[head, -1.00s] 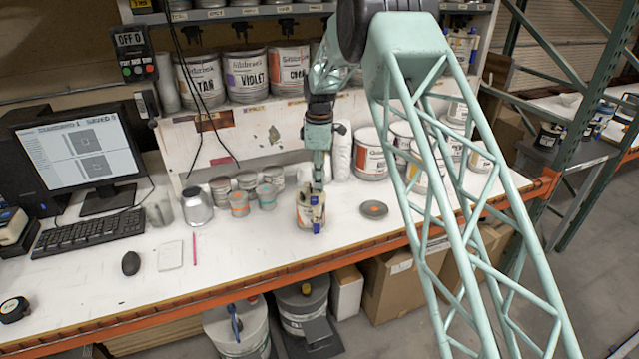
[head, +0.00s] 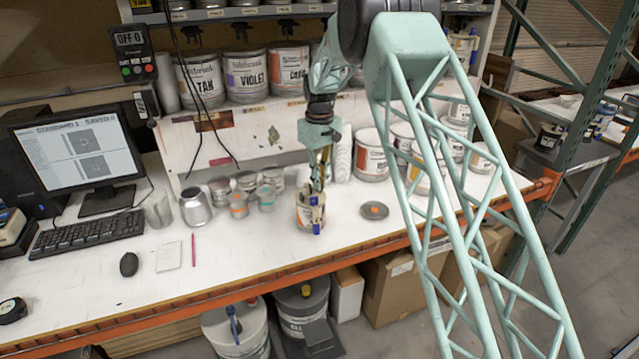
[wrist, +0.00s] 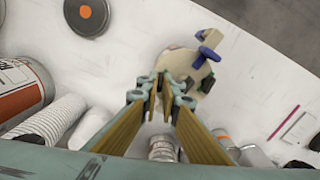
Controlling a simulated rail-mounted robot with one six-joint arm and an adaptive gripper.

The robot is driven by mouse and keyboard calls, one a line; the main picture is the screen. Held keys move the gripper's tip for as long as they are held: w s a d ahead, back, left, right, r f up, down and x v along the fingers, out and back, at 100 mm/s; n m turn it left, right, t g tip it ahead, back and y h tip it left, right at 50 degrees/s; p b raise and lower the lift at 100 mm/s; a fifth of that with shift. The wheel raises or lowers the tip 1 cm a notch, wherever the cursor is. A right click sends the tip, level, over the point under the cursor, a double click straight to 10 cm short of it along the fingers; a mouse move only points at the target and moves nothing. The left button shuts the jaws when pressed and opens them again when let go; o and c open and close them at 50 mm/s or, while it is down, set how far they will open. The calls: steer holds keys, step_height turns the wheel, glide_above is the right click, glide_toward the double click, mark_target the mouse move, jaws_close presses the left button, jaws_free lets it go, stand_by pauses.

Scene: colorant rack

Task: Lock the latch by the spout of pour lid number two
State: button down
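A small can with a pale pour lid (wrist: 182,64) stands near the front edge of the white bench. In the head view the can (head: 304,216) shows an orange label patch and a blue latch (head: 317,214). No lid number is legible. My gripper (wrist: 161,88) points down over the lid's near edge, its fingertips slightly apart with nothing seen between them. I cannot tell whether it touches the lid.
A grey disc with an orange dot (head: 374,211) lies right of the can. Small tins (head: 246,182) stand behind left. A white ribbed cylinder (head: 341,158) and a larger can (head: 370,155) stand behind right.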

steer(key=shift+m, duration=1.6)
steer(key=c, duration=2.9)
jaws_free()
steer(key=shift+o, duration=0.2)
steer(key=shift+r, duration=0.1)
steer(key=shift+r, duration=3.9)
